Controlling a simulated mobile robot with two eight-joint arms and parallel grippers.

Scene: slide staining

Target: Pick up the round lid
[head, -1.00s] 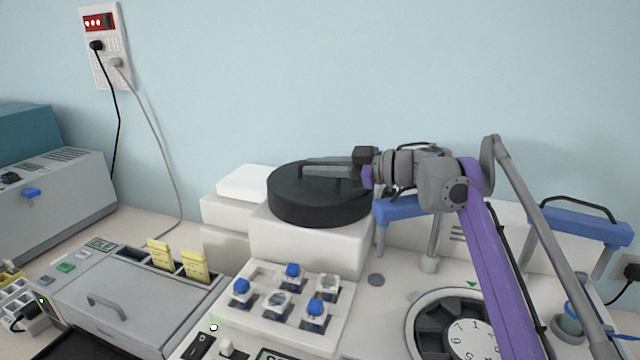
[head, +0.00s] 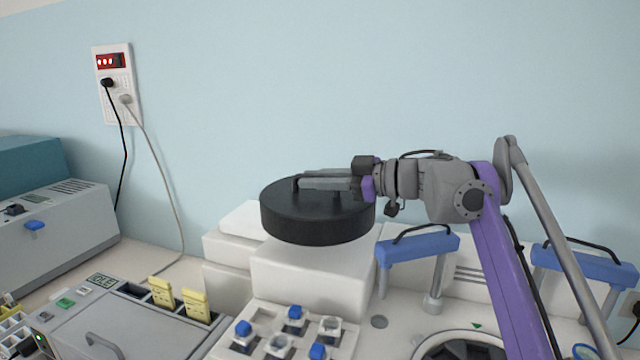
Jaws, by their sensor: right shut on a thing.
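The round black lid (head: 316,222) is at the middle of the head view, above the white raised block (head: 312,270) of the staining machine. Whether it touches the block or hangs just above it is hard to tell. My right gripper (head: 302,182) reaches in from the right and is shut on the lid's handle at the top centre. The handle is mostly hidden by the fingers. My left gripper is not in view.
Blue-capped knobs (head: 295,312) stand in front of the block. A blue-topped handle frame (head: 418,250) is to its right, with a round carousel opening (head: 465,345) at the lower edge. A grey box with yellow tabs (head: 195,305) is at left.

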